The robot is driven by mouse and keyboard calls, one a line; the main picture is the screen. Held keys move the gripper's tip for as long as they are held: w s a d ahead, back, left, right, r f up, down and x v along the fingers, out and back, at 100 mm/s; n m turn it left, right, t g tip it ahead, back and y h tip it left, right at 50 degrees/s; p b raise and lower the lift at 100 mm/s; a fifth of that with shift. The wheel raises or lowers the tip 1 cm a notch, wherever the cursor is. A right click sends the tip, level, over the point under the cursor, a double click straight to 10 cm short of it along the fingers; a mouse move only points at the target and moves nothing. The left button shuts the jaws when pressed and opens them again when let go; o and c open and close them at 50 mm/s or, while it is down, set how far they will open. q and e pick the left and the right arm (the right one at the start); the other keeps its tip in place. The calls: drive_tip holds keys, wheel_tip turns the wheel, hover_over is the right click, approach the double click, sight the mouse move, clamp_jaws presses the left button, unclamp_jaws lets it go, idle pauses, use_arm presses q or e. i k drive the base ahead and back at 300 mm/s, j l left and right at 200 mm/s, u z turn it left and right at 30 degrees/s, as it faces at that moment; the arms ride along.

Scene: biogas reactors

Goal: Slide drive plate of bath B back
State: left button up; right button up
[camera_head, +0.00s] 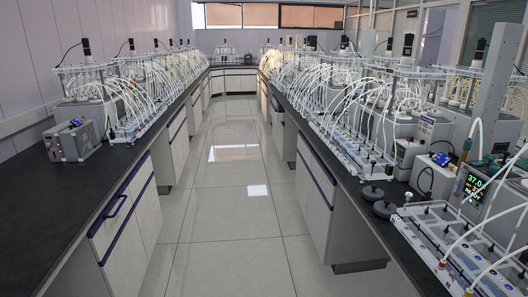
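Neither of my grippers is in view. Rows of reactor baths with clear top plates, black motors and many white tubes stand on both benches. The nearest bath on the left bench (88,112) has a black motor (86,47) on top. On the right bench, a unit with a lit display (474,187) reading about 37 stands at the near right. No label lets me tell which bath is B, and I cannot make out its drive plate.
A tiled aisle (228,215) runs clear between the benches to the far end. The near left bench top (60,205) is bare beyond a grey box (72,141). Two dark round knobs or weights (372,193) sit by the right bench's edge, near a tubing rack (450,240).

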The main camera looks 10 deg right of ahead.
sight(403, 56)
drive_tip(key=i, duration=2.5)
drive_tip(key=i+z, duration=0.25)
drive_tip(key=i, duration=0.15)
drive_tip(key=i+j+z, duration=0.25)
drive_tip(key=i, duration=0.2)
drive_tip(key=i+j+z, duration=0.1)
drive_tip(key=i+z, duration=0.15)
drive_tip(key=i, duration=0.15)
